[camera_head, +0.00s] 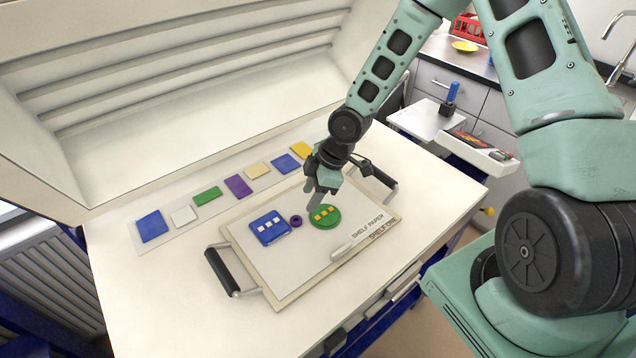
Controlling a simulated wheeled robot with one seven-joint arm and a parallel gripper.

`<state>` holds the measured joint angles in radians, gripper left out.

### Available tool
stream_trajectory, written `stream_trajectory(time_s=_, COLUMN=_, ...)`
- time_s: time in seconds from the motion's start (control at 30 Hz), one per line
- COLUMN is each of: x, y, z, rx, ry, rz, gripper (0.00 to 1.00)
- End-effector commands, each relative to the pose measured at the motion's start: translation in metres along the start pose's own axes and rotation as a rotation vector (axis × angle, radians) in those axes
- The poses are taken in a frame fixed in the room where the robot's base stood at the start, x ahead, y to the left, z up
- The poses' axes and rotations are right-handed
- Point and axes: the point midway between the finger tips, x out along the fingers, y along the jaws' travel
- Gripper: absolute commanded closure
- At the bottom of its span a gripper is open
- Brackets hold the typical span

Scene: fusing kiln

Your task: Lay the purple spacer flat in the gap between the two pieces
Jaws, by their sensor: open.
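A small purple ring-shaped spacer (296,221) sits on the shelf paper between the two pieces. It looks flat, but it is too small to be sure. The blue square piece (263,236) with several pale squares on it is to its left. The round green piece (331,222) with yellow squares is to its right. My gripper (316,197) is open and points down above the near back side of the green piece, up and right of the spacer. Nothing shows between its fingers, though they are small and partly overlap in this view.
The pieces lie on a shelf board (284,301) with a black handle (221,271) at each side. A white bar (343,250) lies near its front edge. Behind is a strip with several coloured glass tiles (238,186), below the open kiln lid (180,105).

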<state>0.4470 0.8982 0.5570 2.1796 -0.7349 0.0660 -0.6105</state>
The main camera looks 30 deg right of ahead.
Motion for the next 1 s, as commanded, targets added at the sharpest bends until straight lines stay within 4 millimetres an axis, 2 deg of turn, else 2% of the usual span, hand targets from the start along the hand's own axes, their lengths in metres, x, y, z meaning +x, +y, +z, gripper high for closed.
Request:
stream_trajectory(time_s=0.13, x=-0.025, y=0.001, z=0.000, rx=0.002, ry=0.001, rz=0.003, gripper=0.54)
stream_trajectory(time_s=0.37, x=-0.043, y=-0.001, z=-0.001, rx=0.001, ry=-0.002, rz=-0.001, gripper=0.54)
stream_trajectory(time_s=0.53, x=-0.055, y=-0.018, z=-0.015, rx=0.021, ry=-0.070, rz=-0.013, gripper=0.54)
stream_trajectory(time_s=0.77, x=-0.096, y=-0.083, z=-0.053, rx=0.148, ry=-0.255, rz=0.003, gripper=0.54)
stream_trajectory(time_s=1.0, x=-0.147, y=-0.167, z=-0.085, rx=0.334, ry=-0.352, rz=0.067, gripper=0.54)
